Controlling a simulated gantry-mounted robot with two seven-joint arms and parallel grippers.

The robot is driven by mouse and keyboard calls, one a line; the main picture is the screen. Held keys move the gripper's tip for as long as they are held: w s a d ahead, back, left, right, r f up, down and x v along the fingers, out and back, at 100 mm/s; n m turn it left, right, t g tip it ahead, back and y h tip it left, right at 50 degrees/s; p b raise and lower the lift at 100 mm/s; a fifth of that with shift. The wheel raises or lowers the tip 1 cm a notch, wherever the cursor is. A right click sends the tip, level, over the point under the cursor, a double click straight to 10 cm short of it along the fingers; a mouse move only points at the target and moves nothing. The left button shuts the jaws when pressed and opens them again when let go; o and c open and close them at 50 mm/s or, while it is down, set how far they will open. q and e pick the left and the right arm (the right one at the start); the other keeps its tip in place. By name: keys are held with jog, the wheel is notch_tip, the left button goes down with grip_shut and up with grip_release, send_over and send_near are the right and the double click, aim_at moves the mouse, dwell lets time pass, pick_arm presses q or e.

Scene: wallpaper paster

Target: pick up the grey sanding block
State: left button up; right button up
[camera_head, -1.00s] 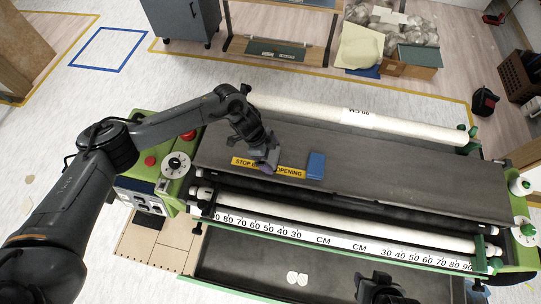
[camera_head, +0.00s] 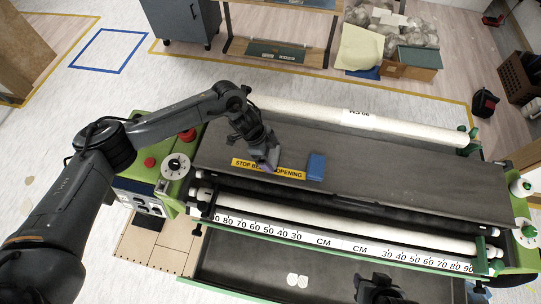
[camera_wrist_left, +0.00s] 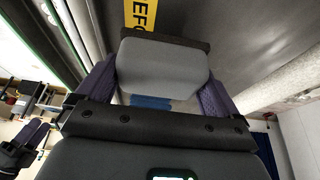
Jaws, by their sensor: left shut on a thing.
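My left gripper (camera_head: 266,159) is over the dark top plate of the pasting machine, beside the yellow warning label (camera_head: 240,163). In the left wrist view, its purple fingers stand on either side of the grey sanding block (camera_wrist_left: 160,66), which has rounded corners and a dark far edge. The gripper is shut on this block. In the head view the gripper mostly hides the block, and I cannot tell its exact height above the plate. My right gripper (camera_head: 382,292) shows only as a dark shape at the bottom edge; its fingers are unclear.
A blue block (camera_head: 316,167) lies on the plate just right of the label. A white roll (camera_head: 330,114) runs along the back, and another roll and a centimetre scale (camera_head: 342,247) run along the front. The plate's right part is clear.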

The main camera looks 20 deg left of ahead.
pick_arm(q)
notch_tip(320, 180, up, 3)
jog(key=shift+d+f+b, duration=0.1)
jog(key=shift+d+b, duration=0.05)
jog(key=shift+b, duration=0.2)
jog(key=d+r+b, duration=0.2)
jog(key=d+r, duration=0.4)
jog(key=d, duration=0.5)
jog(key=shift+d+r, duration=0.2)
jog(key=shift+r, duration=0.15)
jog(key=o, duration=0.5)
jog(key=shift+c, duration=0.2)
jog(key=c, duration=0.4)
